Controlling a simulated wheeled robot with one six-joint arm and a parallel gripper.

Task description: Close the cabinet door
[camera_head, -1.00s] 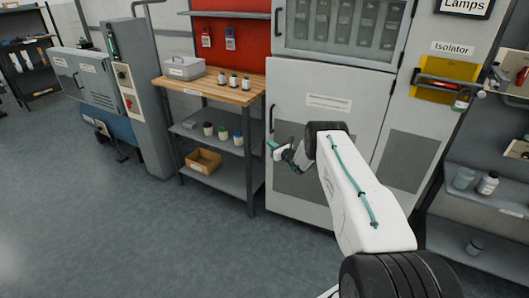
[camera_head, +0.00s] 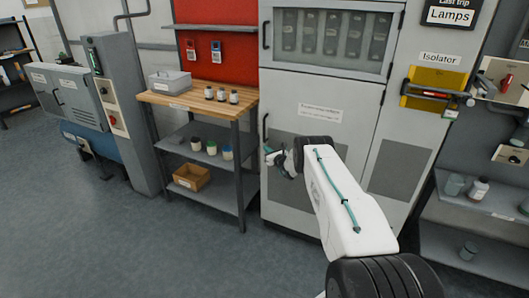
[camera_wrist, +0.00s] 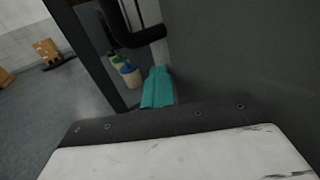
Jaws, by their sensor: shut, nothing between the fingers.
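The grey cabinet's lower door (camera_head: 345,98) fills the middle of the head view. Its left edge lines up closely with the upper glazed compartment, so it looks shut or nearly shut; a small gap cannot be ruled out. Its black handle (camera_head: 265,130) is at the left edge. My gripper (camera_head: 271,156) is at the door's left side, just below the handle. In the wrist view the teal fingers (camera_wrist: 158,88) are shut and empty beside the dark door face (camera_wrist: 240,60), below the handle (camera_wrist: 140,38). I cannot tell whether they touch the door.
A wooden-topped shelf unit (camera_head: 183,98) with bottles and a cardboard box (camera_head: 190,177) stands close left of the cabinet. Another shelf (camera_head: 485,198) is at the right, past the yellow isolator panel (camera_head: 432,88). The floor (camera_head: 120,245) in front is open.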

